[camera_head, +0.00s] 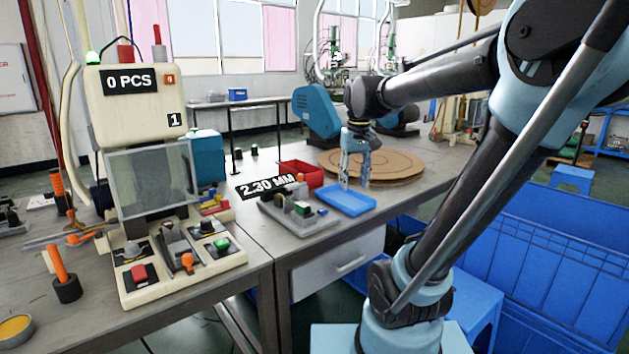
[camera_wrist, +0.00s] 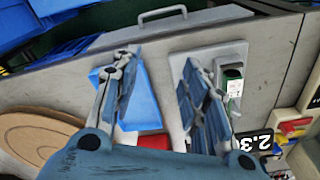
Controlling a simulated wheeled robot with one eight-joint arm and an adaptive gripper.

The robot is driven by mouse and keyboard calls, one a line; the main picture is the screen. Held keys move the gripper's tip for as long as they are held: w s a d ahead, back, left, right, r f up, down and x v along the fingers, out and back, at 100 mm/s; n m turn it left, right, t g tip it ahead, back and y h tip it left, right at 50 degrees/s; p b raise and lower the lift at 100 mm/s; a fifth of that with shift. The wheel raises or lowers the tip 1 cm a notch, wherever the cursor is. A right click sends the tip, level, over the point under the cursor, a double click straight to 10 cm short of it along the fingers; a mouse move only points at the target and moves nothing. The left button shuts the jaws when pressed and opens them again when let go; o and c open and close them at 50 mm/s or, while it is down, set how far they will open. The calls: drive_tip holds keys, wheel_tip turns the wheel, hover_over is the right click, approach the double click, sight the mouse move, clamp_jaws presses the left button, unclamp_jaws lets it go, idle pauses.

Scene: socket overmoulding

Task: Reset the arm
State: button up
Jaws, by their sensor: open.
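My gripper (camera_head: 355,172) is open and points down over the blue tray (camera_head: 347,200) on the right-hand table. I see nothing between its fingers. In the wrist view my gripper (camera_wrist: 160,95) shows its two fingers spread wide, one over the blue tray (camera_wrist: 147,105) and the other over the grey fixture plate (camera_wrist: 190,66). My arm (camera_head: 440,78) reaches in from the right over the table.
A fixture (camera_head: 298,208) labelled 2.30 MM stands left of the tray, with a red bin (camera_head: 302,170) behind. Round brown boards (camera_head: 400,163) lie behind right. A cream machine (camera_head: 140,110) reading 0 PCS stands left. Large blue crates (camera_head: 550,260) fill the right side.

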drive_tip(key=s+d+f+m, duration=0.1)
drive_tip(key=s+d+f, duration=0.2)
drive_tip(key=s+f, duration=0.5)
drive_tip(key=s+d+f+m+t, duration=0.1)
drive_tip(key=s+d+f, duration=0.3)
drive_tip(key=s+f, duration=0.4)
drive_tip(key=shift+d+f, duration=0.15)
drive_tip(key=shift+f, duration=0.3)
drive_tip(key=shift+w+f, duration=0.2)
drive_tip(key=shift+w, duration=0.25)
